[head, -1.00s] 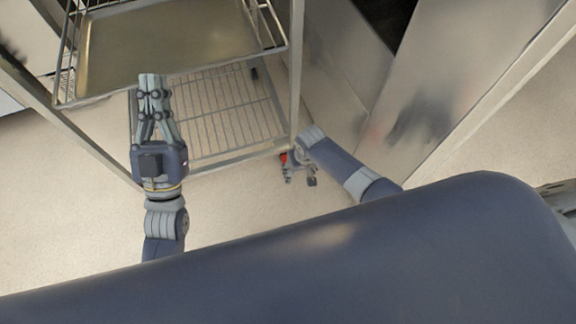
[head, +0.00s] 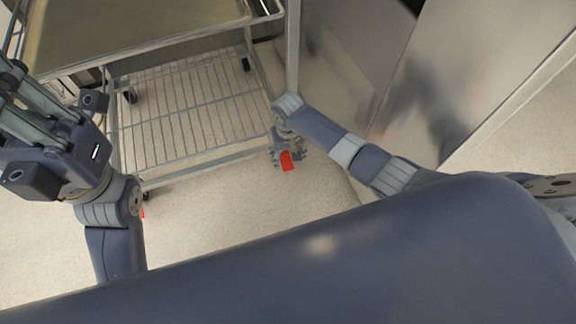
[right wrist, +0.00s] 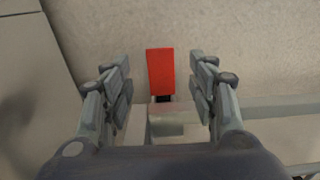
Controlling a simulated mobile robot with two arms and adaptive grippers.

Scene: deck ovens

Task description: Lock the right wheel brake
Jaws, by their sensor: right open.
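The red brake pedal of the right wheel (head: 287,161) shows at the foot of the rack's near right post in the head view. My right gripper (head: 284,158) is down at that corner, pointing at the floor. In the right wrist view the red pedal (right wrist: 160,72) is between the two spread fingers of the right gripper (right wrist: 161,75), with a gap on each side. The wheel itself is mostly hidden. My left gripper (head: 14,88) is at the left edge of the head view, close to the rack tray; its fingertips are not clear.
The wire rack (head: 190,110) stands on casters, with a metal tray (head: 120,25) on top. A small red part (head: 142,212) shows low at its near left corner, partly behind my left arm. Steel panels (head: 450,80) stand to the right. The floor (head: 225,225) in front is clear.

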